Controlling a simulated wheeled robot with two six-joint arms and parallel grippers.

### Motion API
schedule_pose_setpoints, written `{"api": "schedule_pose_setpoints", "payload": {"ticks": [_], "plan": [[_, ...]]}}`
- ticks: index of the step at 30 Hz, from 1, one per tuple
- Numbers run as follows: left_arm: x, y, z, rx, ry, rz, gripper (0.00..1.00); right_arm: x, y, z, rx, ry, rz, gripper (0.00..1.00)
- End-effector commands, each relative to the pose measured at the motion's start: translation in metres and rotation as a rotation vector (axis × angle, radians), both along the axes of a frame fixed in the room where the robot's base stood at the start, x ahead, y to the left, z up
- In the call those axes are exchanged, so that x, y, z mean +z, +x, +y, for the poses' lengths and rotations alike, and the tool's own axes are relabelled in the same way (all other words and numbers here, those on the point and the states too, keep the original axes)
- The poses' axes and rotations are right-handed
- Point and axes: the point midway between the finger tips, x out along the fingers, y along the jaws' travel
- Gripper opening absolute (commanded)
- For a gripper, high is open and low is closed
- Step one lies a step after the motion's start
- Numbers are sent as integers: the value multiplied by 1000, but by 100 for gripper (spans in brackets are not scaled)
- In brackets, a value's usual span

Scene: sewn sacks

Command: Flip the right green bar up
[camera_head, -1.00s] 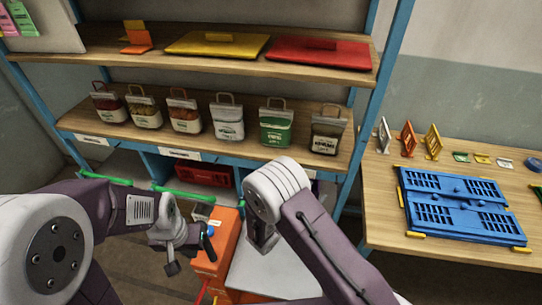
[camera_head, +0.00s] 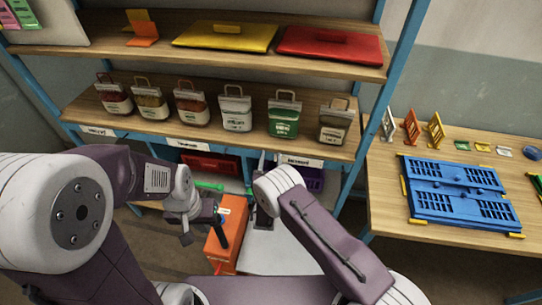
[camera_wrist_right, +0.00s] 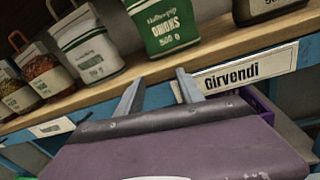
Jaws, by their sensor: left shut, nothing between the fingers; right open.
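A green bar (camera_head: 209,185) shows in the head view below the lower shelf board, to the left of my right gripper; my left arm stands in front of part of that area. No second green bar can be made out now. My left gripper (camera_head: 187,230) is shut and empty, in front of and below the bar, beside an orange box. My right gripper (camera_head: 268,162) points up just under the shelf edge, to the right of the green bar and apart from it. In the right wrist view its two fingers (camera_wrist_right: 158,90) are open with nothing between them.
Several bags stand on the lower shelf board, including a green onion bag (camera_head: 284,118). A shelf label (camera_wrist_right: 246,70) lies close to my right fingers. The orange box (camera_head: 227,230) stands below. The table at right holds a blue panel (camera_head: 457,188).

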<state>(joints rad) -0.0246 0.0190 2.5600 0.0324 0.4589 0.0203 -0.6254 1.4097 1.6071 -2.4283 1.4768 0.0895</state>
Motion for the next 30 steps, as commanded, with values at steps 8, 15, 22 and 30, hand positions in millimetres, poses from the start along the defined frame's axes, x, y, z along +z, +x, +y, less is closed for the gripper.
{"api": "schedule_pose_setpoints", "payload": {"ticks": [8, 15, 22, 30], "plan": [[1, 0, 0, 0, 0, 0, 0, 0, 5, -1, 0, -1, 1, 44], [1, 0, 0, 0, 0, 0, 0, 0, 5, -1, -1, -1, 1, 0], [1, 0, 0, 0, 0, 0, 0, 0, 5, -1, -1, 0, 1, 0], [1, 0, 0, 0, 0, 0, 0, 0, 5, -1, -1, 0, 1, 0]]}}
